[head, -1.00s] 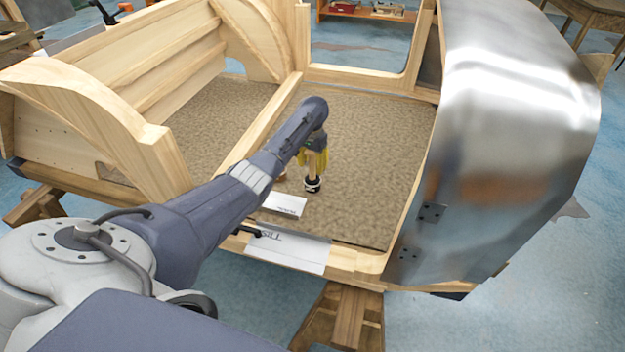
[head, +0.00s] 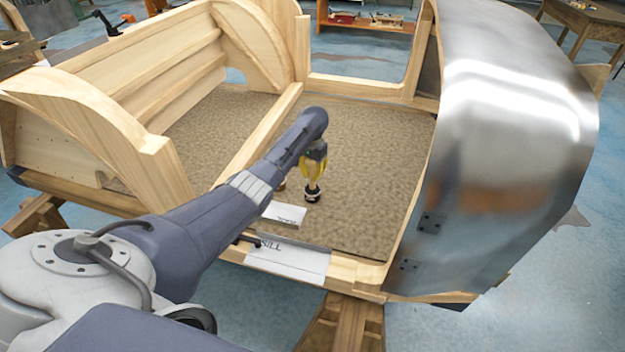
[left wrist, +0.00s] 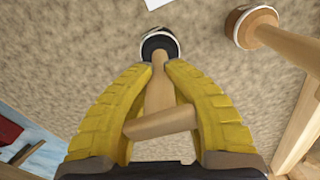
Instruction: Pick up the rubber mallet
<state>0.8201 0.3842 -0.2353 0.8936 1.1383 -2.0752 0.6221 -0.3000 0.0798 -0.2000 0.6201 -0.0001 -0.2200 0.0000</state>
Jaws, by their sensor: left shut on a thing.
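The rubber mallet, with a dark round head (head: 312,195) and a pale wooden handle, is on or just above the brown carpeted floor of the wooden bodyframe. In the left wrist view its black head (left wrist: 158,46) lies beyond the fingertips, and its handle runs back between the yellow fingers. My left gripper (head: 314,174) points down over it and is shut on the handle. The gripper also fills the lower left wrist view (left wrist: 160,75). A slanted wooden piece shows between the fingers; I cannot tell which part it is. My right gripper is out of view.
Another wooden-handled tool (left wrist: 255,25) stands close by, mostly hidden behind my arm in the head view. A white card (head: 285,214) lies nearby. A wooden divider (head: 265,125) is left, and a curved metal panel (head: 510,140) right. Carpet is clear beyond the mallet.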

